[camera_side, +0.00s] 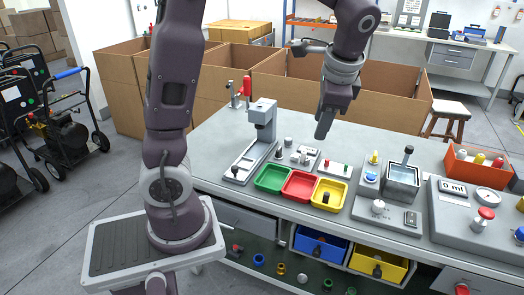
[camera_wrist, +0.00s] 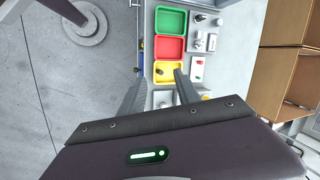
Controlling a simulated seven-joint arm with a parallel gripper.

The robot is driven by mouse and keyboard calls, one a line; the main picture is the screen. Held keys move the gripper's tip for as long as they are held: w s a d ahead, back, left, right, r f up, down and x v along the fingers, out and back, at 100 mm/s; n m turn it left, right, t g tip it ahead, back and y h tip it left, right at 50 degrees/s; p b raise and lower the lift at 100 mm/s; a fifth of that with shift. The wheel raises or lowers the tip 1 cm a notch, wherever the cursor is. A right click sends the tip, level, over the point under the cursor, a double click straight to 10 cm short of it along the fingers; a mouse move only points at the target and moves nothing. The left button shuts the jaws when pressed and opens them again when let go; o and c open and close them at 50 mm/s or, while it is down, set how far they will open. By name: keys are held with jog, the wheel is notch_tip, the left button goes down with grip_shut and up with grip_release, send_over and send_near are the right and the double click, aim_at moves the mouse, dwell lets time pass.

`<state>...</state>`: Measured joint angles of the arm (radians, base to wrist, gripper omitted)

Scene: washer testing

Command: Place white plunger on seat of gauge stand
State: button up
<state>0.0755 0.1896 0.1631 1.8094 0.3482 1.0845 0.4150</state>
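My gripper (camera_side: 323,130) hangs above the worktable, pointing down, behind the yellow tray in the side view. I cannot tell which part is the white plunger.
Green (camera_side: 272,178), red (camera_side: 299,185) and yellow (camera_side: 341,203) trays stand along the front; a dark piece lies in the yellow one. A grey test device (camera_side: 403,180) and a meter box (camera_side: 455,192) are at right. An orange bin (camera_side: 466,171) holds several parts. Cardboard boxes (camera_side: 400,90) stand behind.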

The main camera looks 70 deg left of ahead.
jog(key=s+d+r+n+t+h, duration=0.1)
jog(key=s+d+n+t+h, duration=0.1)
jog(key=s+d, duration=0.3)
jog(key=s+d+r+n+t+h, duration=0.1)
jog(key=s+d, duration=0.4)
jog(key=s, duration=0.8)
jog(key=n+t+h, duration=0.1)
jog(key=n+t, duration=0.1)
jog(key=shift+s+d+r+n, duration=0.15)
jog(key=shift+s+r+n, duration=0.15)
jog(key=shift+r, duration=0.05)
